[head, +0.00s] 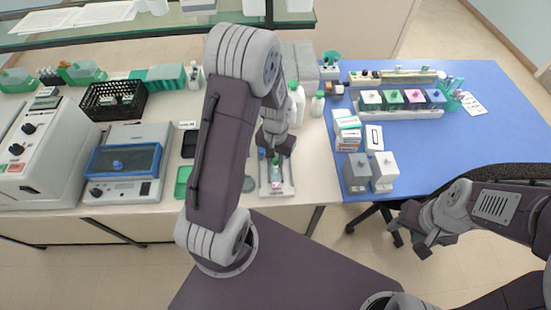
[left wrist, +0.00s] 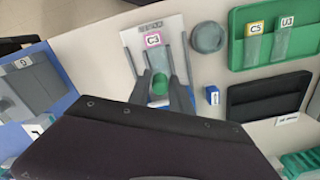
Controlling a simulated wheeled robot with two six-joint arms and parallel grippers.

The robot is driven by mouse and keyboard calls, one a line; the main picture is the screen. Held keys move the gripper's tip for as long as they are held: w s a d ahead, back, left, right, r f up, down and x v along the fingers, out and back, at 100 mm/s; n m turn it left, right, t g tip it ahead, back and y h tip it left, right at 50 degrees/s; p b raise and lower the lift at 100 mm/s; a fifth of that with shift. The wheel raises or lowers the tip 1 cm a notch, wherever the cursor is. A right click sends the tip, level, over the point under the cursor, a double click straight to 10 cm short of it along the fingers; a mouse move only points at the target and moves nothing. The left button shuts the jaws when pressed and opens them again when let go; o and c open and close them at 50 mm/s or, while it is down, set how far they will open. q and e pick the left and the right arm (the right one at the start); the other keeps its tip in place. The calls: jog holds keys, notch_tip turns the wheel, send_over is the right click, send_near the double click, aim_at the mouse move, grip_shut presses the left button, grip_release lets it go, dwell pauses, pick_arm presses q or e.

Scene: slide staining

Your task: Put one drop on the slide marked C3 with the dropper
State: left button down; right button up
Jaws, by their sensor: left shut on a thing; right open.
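The slide marked C3, with a pink label (left wrist: 153,41), lies on a pale tray (left wrist: 131,38) in the left wrist view. In the head view the tray (head: 264,188) stands at the table's front edge, with the slide partly hidden by my arm. My left gripper (head: 275,152) is above it, pointing down. It is shut on the dropper, whose green bulb (left wrist: 159,84) shows between the fingers in the left wrist view. The dropper's tip is hidden. My right gripper (head: 427,238) is open and empty, off the table at the right.
A green tray (left wrist: 240,38) holds slides C5 and U3, beside a black tray (left wrist: 268,100). A grey round object (left wrist: 208,37) and small blue box (left wrist: 212,95) are near. Bottles (head: 298,105) stand behind my left gripper; grey and white containers (head: 383,170) stand on the right.

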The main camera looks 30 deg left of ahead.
pick_arm(q)
jog(key=shift+r+p, duration=3.25)
jog(key=shift+r, duration=0.3)
jog(key=shift+f, duration=0.1)
jog(key=shift+s, duration=0.1)
